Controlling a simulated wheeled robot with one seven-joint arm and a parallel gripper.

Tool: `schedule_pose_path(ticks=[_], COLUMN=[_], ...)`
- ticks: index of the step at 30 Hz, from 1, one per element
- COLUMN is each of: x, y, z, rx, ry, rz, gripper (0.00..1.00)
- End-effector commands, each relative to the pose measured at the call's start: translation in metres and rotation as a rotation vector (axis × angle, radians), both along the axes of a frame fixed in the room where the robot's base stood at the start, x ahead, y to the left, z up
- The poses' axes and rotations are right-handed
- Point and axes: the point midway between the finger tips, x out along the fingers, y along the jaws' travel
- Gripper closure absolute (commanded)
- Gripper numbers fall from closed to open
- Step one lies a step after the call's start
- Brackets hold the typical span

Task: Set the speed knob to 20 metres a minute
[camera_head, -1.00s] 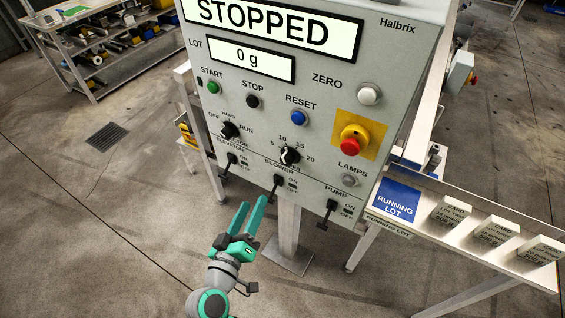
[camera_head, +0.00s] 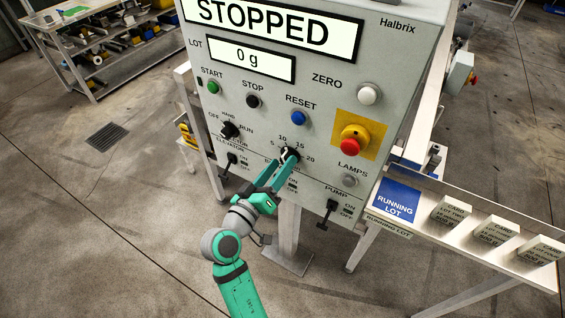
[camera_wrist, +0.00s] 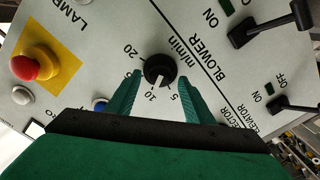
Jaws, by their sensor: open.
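The speed knob (camera_head: 289,155) is a round black knob with a white pointer mark, on the grey panel's lower middle. Its scale reads 5, 10, 15 and 20. It also shows in the wrist view (camera_wrist: 160,70), where the white mark points at about 10. My gripper (camera_head: 286,164) is open at the knob. In the wrist view its two green fingers (camera_wrist: 160,80) stand either side of the knob's near part, with gaps showing. The 15 is hidden in the wrist view, and the BLOWER label is mostly covered in the head view.
The display (camera_head: 272,28) reads STOPPED. A red emergency button (camera_head: 350,143) on yellow is right of the knob. The selector knob (camera_head: 229,130) is to its left. Levers for elevator (camera_head: 231,162) and pump (camera_head: 329,209) are below. A tray with cards (camera_head: 452,210) is at right.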

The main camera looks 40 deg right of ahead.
Motion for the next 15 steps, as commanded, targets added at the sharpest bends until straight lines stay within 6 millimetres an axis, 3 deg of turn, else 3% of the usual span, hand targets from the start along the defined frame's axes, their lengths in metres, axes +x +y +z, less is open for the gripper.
schedule_pose_path(ticks=[6, 15], x=[0.005, 0.006], y=[-0.014, -0.016], z=[0.000, 0.000], rx=[0.000, 0.001], ry=[0.000, 0.000], rz=[0.000, -0.001], gripper=[0.53, 0.55])
